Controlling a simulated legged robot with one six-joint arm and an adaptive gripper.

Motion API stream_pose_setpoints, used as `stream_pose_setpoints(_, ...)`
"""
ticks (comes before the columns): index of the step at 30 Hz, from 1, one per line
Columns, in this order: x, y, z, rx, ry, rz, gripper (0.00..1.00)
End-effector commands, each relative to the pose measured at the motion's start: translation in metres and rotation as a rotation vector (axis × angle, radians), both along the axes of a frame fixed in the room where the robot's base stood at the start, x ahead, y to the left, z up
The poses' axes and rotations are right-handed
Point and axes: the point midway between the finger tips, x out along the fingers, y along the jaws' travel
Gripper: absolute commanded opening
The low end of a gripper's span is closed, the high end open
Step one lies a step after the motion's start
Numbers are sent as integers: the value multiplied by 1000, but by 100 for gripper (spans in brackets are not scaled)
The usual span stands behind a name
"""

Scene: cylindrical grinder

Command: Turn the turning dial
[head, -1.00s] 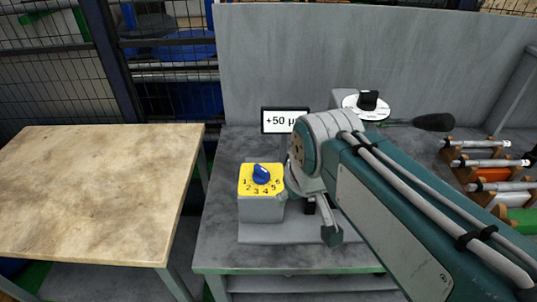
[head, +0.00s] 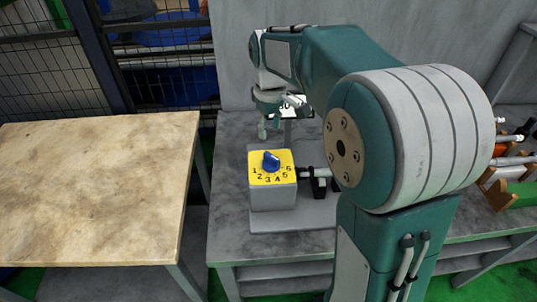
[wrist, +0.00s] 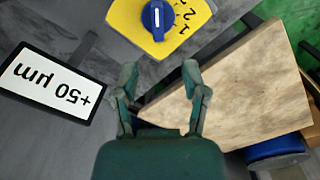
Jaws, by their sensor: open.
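The turning dial (head: 271,162) is a blue knob with a white mark, on a yellow numbered plate on top of a grey box (head: 272,197). The dial also shows at the top of the wrist view (wrist: 157,18), partly cut off with its yellow plate. My gripper (head: 278,124) is behind and above the dial in the head view, apart from it. In the wrist view my gripper (wrist: 160,74) has its two fingers spread with nothing between them.
A sign reading +50 µm (wrist: 50,83) stands left of my gripper in the wrist view; my gripper mostly covers it in the head view. A bare wooden table (head: 95,190) stands at the left. Tools on a rack (head: 510,180) are at the right. A grey panel rises behind.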

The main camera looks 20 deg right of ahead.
Motion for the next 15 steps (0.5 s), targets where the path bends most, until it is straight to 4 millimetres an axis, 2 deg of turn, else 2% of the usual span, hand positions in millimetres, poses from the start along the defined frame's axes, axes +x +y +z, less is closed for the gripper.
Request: stream_pose_setpoints(15,-1,1,-88,-2,3,-3,57)
